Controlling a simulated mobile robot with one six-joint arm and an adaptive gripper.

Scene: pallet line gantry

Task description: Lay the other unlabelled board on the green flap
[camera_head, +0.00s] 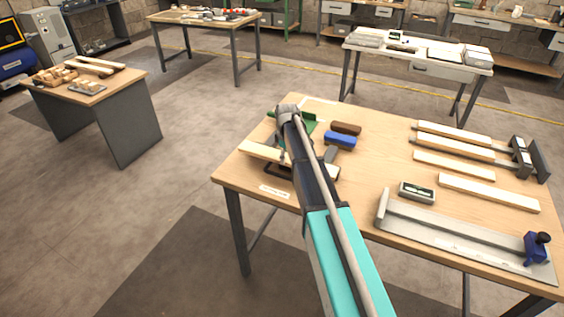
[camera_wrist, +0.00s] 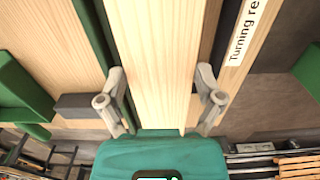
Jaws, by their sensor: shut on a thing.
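My gripper (camera_wrist: 163,100) is shut on a pale wooden board (camera_wrist: 155,45), with one finger on each long side. The board also shows left of my arm in the head view (camera_head: 259,152). It is above or on a dark frame with green parts near the table's left end; I cannot tell whether it touches. A green piece (camera_head: 306,122), perhaps the green flap, shows beside my arm, partly hidden by it. Green also shows at the left in the wrist view (camera_wrist: 20,95). No label shows on the held board's visible face.
Several pale boards, including a front one (camera_head: 488,192), lie at the table's right. Nearby are a level-like block (camera_head: 416,192), a long metal fixture (camera_head: 450,235) with a blue clamp, a blue block (camera_head: 340,140) and a brown block (camera_head: 346,128). A white label (camera_head: 275,191) lies by the front-left edge.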

